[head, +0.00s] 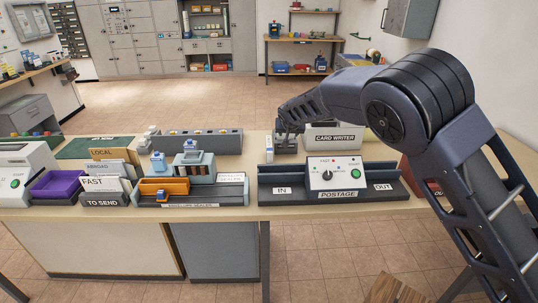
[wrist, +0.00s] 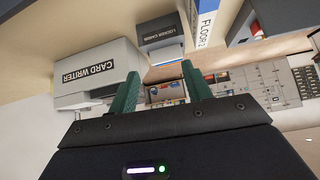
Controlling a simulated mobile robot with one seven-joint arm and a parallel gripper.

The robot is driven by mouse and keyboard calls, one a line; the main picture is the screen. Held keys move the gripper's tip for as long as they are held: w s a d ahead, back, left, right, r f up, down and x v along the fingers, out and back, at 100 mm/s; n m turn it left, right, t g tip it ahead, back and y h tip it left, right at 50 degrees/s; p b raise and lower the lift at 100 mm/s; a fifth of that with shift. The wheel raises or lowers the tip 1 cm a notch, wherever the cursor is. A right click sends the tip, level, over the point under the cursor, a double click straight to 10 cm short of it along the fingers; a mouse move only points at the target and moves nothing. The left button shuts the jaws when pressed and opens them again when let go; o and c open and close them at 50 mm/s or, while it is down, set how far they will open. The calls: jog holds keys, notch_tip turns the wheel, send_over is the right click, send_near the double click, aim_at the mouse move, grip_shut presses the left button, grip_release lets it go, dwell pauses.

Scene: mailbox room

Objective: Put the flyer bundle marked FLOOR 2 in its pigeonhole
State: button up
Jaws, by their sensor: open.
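The FLOOR 2 bundle shows in the wrist view as a white and blue upright piece with FLOOR 2 lettering (wrist: 205,22), at the top right of centre. In the head view a thin white and blue piece (head: 269,149), probably the same bundle, stands on the counter just left of my gripper (head: 287,136). My gripper also shows in the wrist view (wrist: 160,82), its two green fingers apart with nothing held between them. The bundle is outside the fingers. I cannot pick out a pigeonhole marked FLOOR 2.
The CARD WRITER (head: 333,137) stands right of my gripper; a dark LOCKER CARDS box (wrist: 160,38) is beside it. The POSTAGE machine (head: 338,175) is in front. A grey slotted unit (head: 226,142) lies left. A dark rack of compartments (head: 83,36) hangs at the far left.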

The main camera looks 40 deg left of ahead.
jog(key=n, duration=0.1)
send_near(269, 145)
jog(key=shift+w+f+y, duration=0.4)
jog(key=shift+w+f, duration=0.05)
jog(key=shift+w, duration=0.2)
jog(key=shift+a+f, duration=0.25)
jog(key=shift+x, duration=5.05)
jog(key=shift+s+f, duration=0.1)
jog(key=shift+c, duration=0.2)
grip_shut()
